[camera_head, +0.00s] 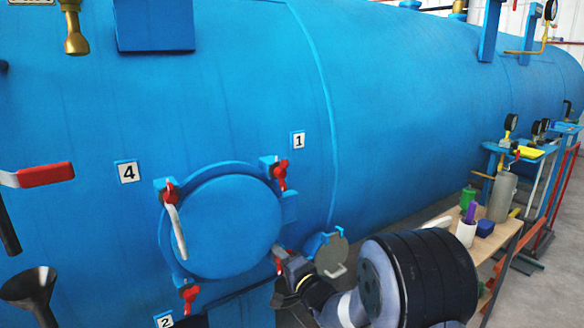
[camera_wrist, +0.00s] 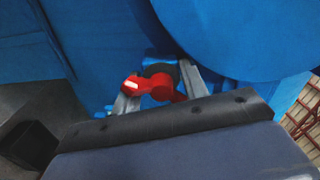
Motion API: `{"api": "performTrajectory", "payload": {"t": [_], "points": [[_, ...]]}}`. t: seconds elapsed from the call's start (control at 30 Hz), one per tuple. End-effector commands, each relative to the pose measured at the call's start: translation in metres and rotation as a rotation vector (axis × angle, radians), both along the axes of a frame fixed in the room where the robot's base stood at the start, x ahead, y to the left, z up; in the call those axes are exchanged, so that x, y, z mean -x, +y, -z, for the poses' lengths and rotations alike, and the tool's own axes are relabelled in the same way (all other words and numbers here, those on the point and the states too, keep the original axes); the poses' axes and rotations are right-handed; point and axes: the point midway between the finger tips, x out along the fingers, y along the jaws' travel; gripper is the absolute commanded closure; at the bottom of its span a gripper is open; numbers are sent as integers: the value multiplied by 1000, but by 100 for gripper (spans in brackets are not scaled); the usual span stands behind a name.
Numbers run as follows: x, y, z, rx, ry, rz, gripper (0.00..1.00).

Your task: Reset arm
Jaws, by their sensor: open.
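The blue autoclave (camera_head: 400,100) fills most of the head view, with a round blue door (camera_head: 225,228) closed against its port. Red clamps sit around the door: upper left (camera_head: 167,190), upper right (camera_head: 280,174) and lower left (camera_head: 189,295). A further red clamp (camera_wrist: 155,87) at the lower right is mostly hidden by my arm in the head view. My gripper (camera_wrist: 160,88) is open in the wrist view, with its two grey fingers on either side of this red clamp. I cannot tell whether they touch it. In the head view my gripper (camera_head: 280,262) is at the door's lower right.
Number plates 4 (camera_head: 128,172) and 1 (camera_head: 298,140) are on the shell. A small hatch with a grey cover (camera_head: 332,256) sits right of the door, close to my arm. A wooden table (camera_head: 490,243) with bottles stands at the right. A dark funnel (camera_head: 32,288) is at the lower left.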

Motion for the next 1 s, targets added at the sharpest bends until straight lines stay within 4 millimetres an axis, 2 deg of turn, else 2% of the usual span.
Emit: {"api": "performTrajectory", "payload": {"t": [0.13, 0.5, 0.7, 1.0], "points": [[0, 0, -4, -113, 79, -1, 58], [56, -39, 0, -111, 75, 2, 58], [79, -54, 0, -110, 74, 1, 58], [88, -60, 0, -110, 74, 0, 58]]}}
